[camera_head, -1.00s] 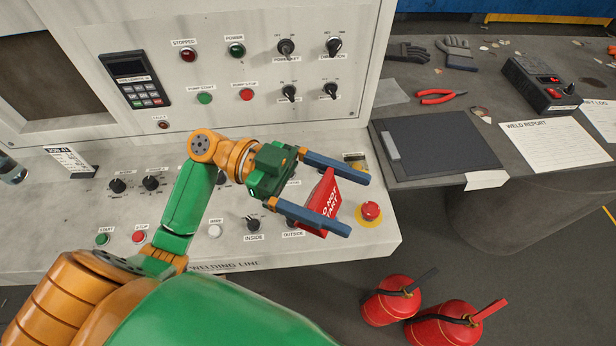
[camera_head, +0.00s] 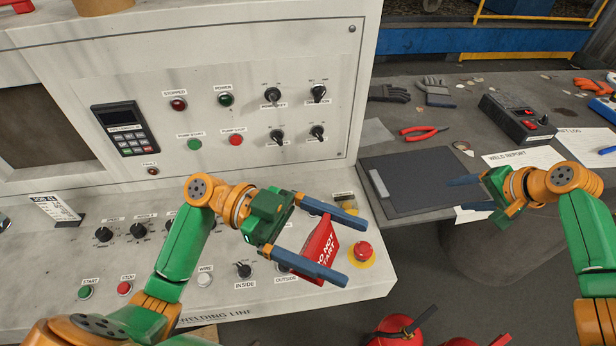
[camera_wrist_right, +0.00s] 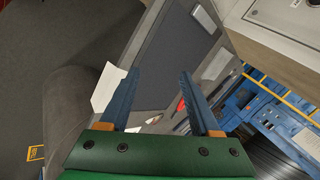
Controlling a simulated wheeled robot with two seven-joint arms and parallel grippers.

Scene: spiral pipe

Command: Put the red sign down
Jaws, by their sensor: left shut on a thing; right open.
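The red sign (camera_head: 321,246) with white "DO NOT START" lettering is between the fingers of my left gripper (camera_head: 341,248). My left gripper is shut on it, over the right end of the control panel's sloping desk, just left of the red emergency button (camera_head: 363,251). I cannot tell whether the sign touches the desk. My right gripper (camera_head: 468,193) is open and empty beside the black clipboard at the grey table's front edge. Its two fingers also show in the right wrist view (camera_wrist_right: 155,98), apart with nothing between them.
The control desk (camera_head: 220,310) carries knobs and buttons close to my left gripper. The grey table (camera_head: 390,215) holds a black clipboard (camera_head: 405,181), red pliers (camera_head: 422,132), gloves (camera_head: 436,92), a control box (camera_head: 518,120) and papers. Red extinguishers (camera_head: 395,330) stand on the floor below.

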